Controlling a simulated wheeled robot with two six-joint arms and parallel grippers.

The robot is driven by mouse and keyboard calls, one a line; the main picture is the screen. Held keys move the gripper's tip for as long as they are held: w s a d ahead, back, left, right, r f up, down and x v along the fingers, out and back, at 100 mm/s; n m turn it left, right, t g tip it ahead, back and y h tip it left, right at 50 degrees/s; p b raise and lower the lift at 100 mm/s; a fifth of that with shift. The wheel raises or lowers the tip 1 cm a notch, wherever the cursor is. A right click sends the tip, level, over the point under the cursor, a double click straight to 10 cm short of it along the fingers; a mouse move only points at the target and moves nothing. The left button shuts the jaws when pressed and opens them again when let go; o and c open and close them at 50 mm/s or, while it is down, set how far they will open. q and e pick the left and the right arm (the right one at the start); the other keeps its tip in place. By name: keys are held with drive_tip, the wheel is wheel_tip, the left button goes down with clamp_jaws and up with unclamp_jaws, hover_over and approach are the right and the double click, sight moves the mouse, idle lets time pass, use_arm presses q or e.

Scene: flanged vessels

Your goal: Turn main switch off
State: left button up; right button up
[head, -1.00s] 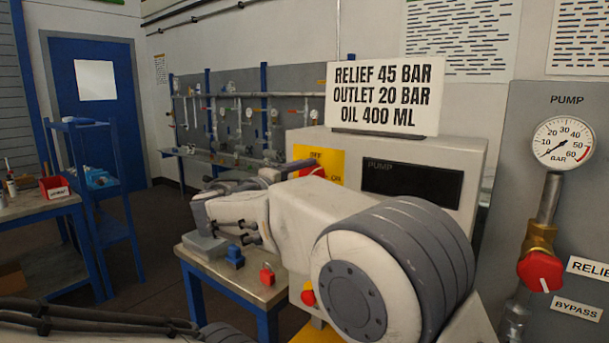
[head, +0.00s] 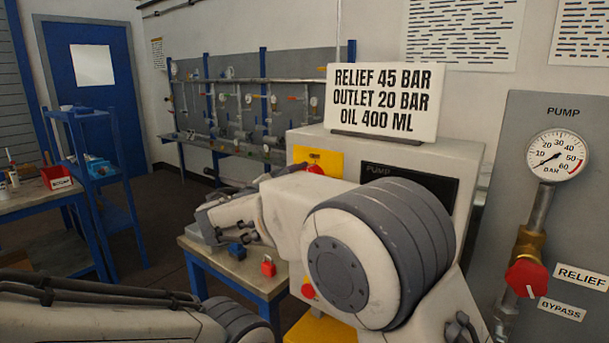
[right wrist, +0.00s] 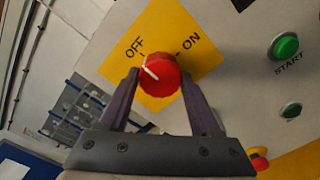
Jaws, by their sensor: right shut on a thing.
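The main switch is a red round knob (right wrist: 160,75) with a white pointer line, on a yellow plate (right wrist: 205,25) marked OFF and ON. My right gripper (right wrist: 163,82) is shut on the knob, with a finger on each side. The pointer slants up-left, to the OFF side. In the head view, the knob (head: 316,168) and yellow plate (head: 333,158) show in part above my right arm, which hides the rest. My left forearm is at the lower left; its gripper is out of view.
A pump panel (head: 570,225) with gauge (head: 557,155) and red valve knob (head: 525,277) stands at right.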

idle(0.4)
drive_tip(key=o, duration=1.4)
drive_tip(key=b+v, duration=0.1)
drive_tip(key=v, duration=0.9)
drive_tip(key=shift+s+a, duration=0.15)
drive_tip(key=shift+a, duration=0.05)
drive_tip(key=shift+d, duration=0.1)
